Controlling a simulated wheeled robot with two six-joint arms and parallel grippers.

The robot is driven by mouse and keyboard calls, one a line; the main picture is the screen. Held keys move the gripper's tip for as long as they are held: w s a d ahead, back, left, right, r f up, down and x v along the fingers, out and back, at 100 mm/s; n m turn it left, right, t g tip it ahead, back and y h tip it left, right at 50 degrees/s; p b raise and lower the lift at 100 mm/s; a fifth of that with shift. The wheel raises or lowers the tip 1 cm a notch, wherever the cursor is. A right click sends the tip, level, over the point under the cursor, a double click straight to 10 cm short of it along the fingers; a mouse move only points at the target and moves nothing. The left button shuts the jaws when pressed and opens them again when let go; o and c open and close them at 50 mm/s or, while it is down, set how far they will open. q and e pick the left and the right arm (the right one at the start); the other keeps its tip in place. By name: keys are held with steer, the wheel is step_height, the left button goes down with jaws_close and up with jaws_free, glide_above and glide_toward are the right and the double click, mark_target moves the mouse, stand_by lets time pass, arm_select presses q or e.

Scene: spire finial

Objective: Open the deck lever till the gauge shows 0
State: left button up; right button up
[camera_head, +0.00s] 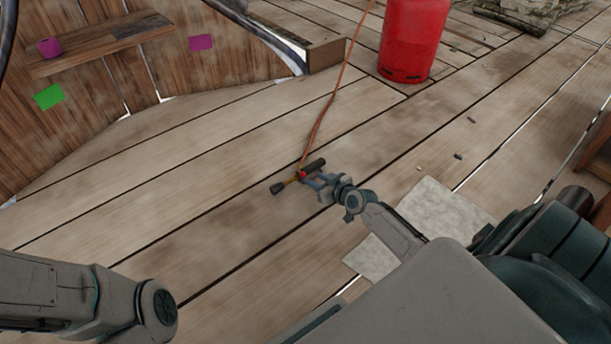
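My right gripper (314,182) reaches in from the lower right and is low over the plank deck. Its fingertips meet a small tool-like piece (290,182) with a black grip, a brass-coloured stem, a red part and a dark tip. At this size I cannot tell whether the fingers are closed on it or only beside it. I cannot make out for sure a deck lever or a gauge dial. My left arm shows at the lower left, but its gripper is out of view.
An orange-brown hose (336,92) runs from the small piece up past a red cylinder (413,38). A pale sheet (445,212) lies under my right arm. A curved plank wall with a shelf (95,45) stands at upper left. The middle-left deck is clear.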

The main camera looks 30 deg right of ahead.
mark_target(304, 174)
steer(key=b+x, duration=0.1)
steer(key=x, duration=0.1)
steer(key=b+x, duration=0.1)
steer(key=x, duration=0.2)
steer(key=b+x, duration=0.2)
steer(key=shift+w+f, duration=0.25)
steer(key=shift+f, duration=0.15)
steer(key=shift+w+f, duration=0.15)
steer(key=shift+w, duration=0.5)
steer(key=shift+c, duration=0.4)
jaws_close()
